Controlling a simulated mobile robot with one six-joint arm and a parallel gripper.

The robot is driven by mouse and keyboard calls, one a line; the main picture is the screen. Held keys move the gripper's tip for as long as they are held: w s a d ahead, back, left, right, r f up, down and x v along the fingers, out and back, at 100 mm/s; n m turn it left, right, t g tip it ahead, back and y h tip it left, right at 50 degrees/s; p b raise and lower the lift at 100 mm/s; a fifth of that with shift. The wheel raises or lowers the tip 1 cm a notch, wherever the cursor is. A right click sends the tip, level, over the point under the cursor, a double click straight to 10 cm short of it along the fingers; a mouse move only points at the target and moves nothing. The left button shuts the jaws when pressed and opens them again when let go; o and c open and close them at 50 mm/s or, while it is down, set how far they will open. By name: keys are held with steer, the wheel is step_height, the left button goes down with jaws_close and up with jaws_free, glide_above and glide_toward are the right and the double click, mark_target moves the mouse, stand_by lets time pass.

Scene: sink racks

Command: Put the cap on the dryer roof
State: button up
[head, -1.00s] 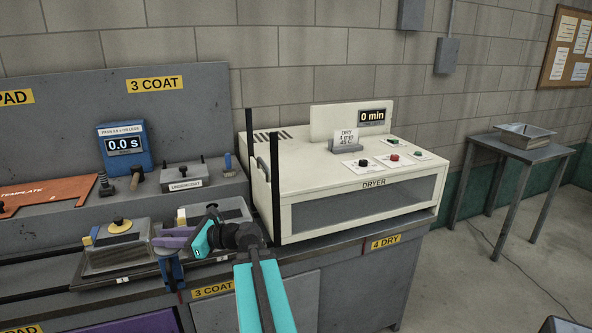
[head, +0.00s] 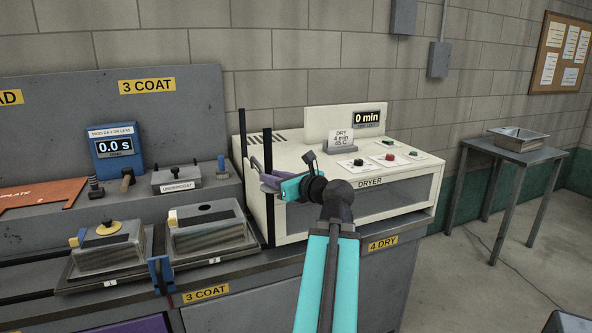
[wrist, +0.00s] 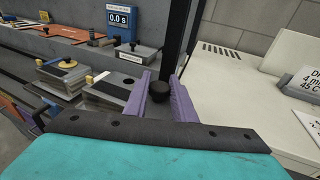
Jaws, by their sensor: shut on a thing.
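My gripper (head: 263,178) has purple fingers and is shut on a small black cap (wrist: 159,90), seen between the fingertips in the wrist view. In the head view the cap cannot be made out. The gripper is raised at the left front of the dryer (head: 330,200), by its dark upright posts. The cream dryer roof (head: 290,155) also shows at the right of the wrist view (wrist: 235,90), beyond the right finger. I cannot tell whether the cap is over the roof's edge.
Two lidded boxes stand left of the dryer: one has a yellow knob (head: 108,228), the other (head: 208,240) a dark hole in its lid. Dark posts (head: 268,205) rise at the dryer's left. A card holder (head: 341,146) and buttons occupy the roof's right part.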

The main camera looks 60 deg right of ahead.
steer(key=s+d+r+m+h, duration=0.1)
steer(key=s+d+r, duration=0.1)
steer(key=s, duration=0.3)
steer(key=shift+d+r+g+h, duration=0.15)
steer(key=shift+d+g+h, duration=0.25)
steer(key=shift+d, duration=0.1)
steer(key=shift+w+d+r+p, duration=0.1)
steer(key=shift+w+p, duration=0.1)
steer(key=shift+p, duration=0.1)
steer(key=w+d+p, duration=0.1)
steer(key=d+p, duration=0.1)
steer(key=p, duration=0.4)
steer(key=shift+w, duration=0.15)
steer(key=w+d, duration=0.2)
steer(key=d, duration=0.1)
steer(key=w+d+f+p, duration=0.1)
steer(key=w+d, duration=0.2)
steer(key=d, duration=0.1)
steer(key=w+d, duration=0.2)
steer(key=d, duration=0.2)
steer(key=shift+w+f, duration=0.4)
steer(key=shift+a+f, duration=0.1)
steer(key=shift+f+p, duration=0.55)
steer(key=shift+f, duration=1.1)
